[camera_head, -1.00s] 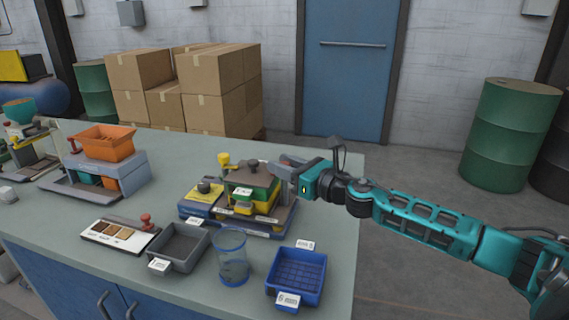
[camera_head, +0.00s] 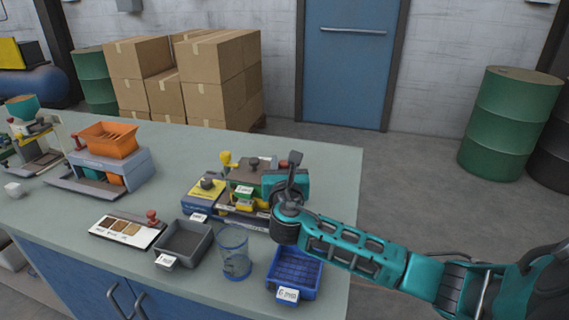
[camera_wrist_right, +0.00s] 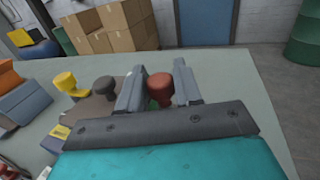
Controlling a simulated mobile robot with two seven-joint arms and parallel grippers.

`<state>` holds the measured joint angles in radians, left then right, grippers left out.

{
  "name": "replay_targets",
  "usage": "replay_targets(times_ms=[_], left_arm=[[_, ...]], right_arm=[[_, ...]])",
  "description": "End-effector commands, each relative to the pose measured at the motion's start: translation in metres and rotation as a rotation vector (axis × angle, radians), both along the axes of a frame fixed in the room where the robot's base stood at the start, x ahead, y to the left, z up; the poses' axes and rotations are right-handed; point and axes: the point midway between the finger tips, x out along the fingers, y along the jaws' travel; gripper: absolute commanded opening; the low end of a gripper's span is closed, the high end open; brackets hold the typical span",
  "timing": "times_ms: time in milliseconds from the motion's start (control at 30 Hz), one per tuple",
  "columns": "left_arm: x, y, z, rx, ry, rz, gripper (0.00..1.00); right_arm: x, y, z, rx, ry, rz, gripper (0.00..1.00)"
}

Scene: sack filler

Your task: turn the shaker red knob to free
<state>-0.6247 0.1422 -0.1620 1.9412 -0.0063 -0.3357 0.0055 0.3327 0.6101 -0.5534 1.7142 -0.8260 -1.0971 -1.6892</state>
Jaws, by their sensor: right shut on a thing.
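The shaker (camera_head: 243,190) stands on the bench, with green and yellow layers under a brown top plate. Its red knob (camera_wrist_right: 160,87) shows in the right wrist view, between the two grey fingers of my right gripper (camera_wrist_right: 160,84). The gripper is shut on the knob. In the head view my right gripper and wrist cover the knob and the shaker's right side. I cannot read the knob's setting. My left gripper is not in view.
In front of the shaker are a grey tray (camera_head: 207,238), a clear blue cup (camera_head: 236,264) and a blue tray (camera_head: 318,268). A sample board (camera_head: 112,232) and an orange-hopper machine (camera_head: 148,160) are left. The bench's right end is clear.

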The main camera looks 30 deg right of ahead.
Motion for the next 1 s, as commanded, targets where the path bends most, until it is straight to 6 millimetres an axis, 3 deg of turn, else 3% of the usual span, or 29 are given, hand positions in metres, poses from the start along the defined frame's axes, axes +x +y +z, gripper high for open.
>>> replay_targets(times_ms=[500, 1000], left_arm=[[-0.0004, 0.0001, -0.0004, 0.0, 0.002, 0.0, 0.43], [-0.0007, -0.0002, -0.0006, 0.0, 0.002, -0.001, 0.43]], right_arm=[[0.0011, 0.0004, 0.0019, -0.001, -0.003, -0.367, 0.04], [0.0009, -0.0009, 0.0024, -0.003, -0.005, -0.45, 0.04]])
